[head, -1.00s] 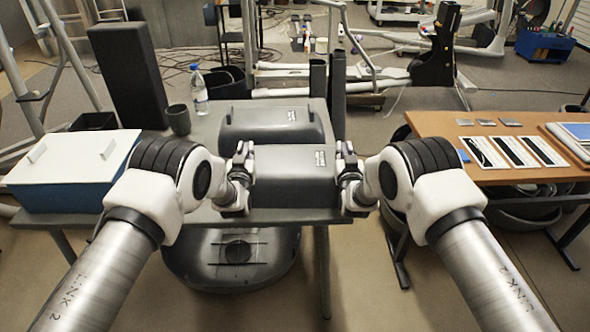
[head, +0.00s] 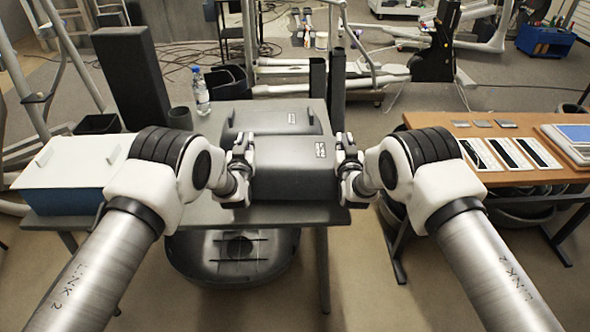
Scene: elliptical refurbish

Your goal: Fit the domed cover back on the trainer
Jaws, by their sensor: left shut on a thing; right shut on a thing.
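A dark grey domed cover (head: 293,170) with a small light label is held between my two grippers over the front of the grey table. My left gripper (head: 247,168) is shut on its left side. My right gripper (head: 341,168) is shut on its right side. The cover looks level. A second, similar dark cover (head: 272,118) lies on the table behind it and is partly hidden. A trainer with a pale frame (head: 385,74) and a black upright (head: 437,55) stands on the floor beyond the table.
A blue box with a white lid (head: 75,160), a dark cup (head: 180,118) and a bottle (head: 201,92) are at the table's left. A wooden table (head: 540,175) with flat panels stands right. A large grey shell (head: 235,262) is below the table.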

